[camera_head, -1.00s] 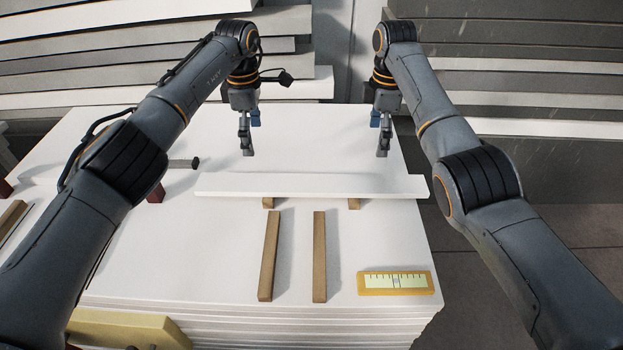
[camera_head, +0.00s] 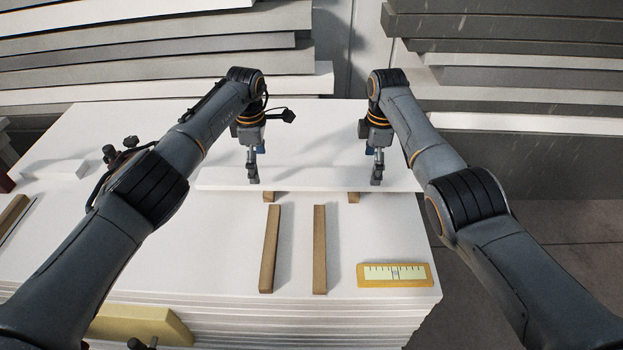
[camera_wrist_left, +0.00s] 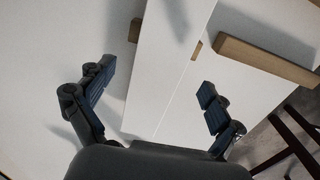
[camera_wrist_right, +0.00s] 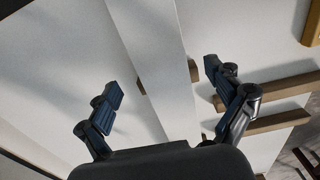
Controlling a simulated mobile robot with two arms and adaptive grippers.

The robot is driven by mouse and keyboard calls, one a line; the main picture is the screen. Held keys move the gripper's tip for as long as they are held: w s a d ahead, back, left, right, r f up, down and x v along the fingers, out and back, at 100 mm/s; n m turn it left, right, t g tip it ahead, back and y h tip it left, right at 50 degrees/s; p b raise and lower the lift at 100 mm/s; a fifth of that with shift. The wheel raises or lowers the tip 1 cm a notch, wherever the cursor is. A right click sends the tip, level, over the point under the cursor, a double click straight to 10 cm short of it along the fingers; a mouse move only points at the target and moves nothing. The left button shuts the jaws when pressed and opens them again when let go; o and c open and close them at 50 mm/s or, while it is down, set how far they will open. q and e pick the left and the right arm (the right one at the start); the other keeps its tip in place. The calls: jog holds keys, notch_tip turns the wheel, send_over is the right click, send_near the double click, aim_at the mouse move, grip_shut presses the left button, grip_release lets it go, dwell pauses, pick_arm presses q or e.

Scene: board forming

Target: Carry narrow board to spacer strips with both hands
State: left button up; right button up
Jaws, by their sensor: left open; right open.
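The narrow white board (camera_head: 315,179) lies across two short wooden supports (camera_head: 268,197) on the large white stack. Two wooden spacer strips (camera_head: 270,250) (camera_head: 320,250) lie side by side in front of it, apart from the board. My left gripper (camera_head: 254,179) is open over the board's left part; in the left wrist view its fingers stand either side of the board (camera_wrist_left: 168,65). My right gripper (camera_head: 377,180) is open over the right part; in the right wrist view its fingers stand either side of the board (camera_wrist_right: 150,40). I cannot tell whether any finger touches it.
A yellow gauge with a scale (camera_head: 394,275) lies at the stack's front right. A yellow block (camera_head: 140,325) is at the front left, partly behind my left arm. Grey and white board piles (camera_head: 520,80) stand behind. The stack between strips and gauge is clear.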

aim_at(259, 173)
pick_arm(q)
jog(key=shift+f, duration=1.65)
pick_arm(e)
jog(key=shift+f, duration=1.6)
pick_arm(q)
jog(key=shift+r, duration=0.1)
jog(key=c, duration=1.9)
pick_arm(e)
jog(key=shift+r, duration=0.1)
jog(key=c, duration=1.9)
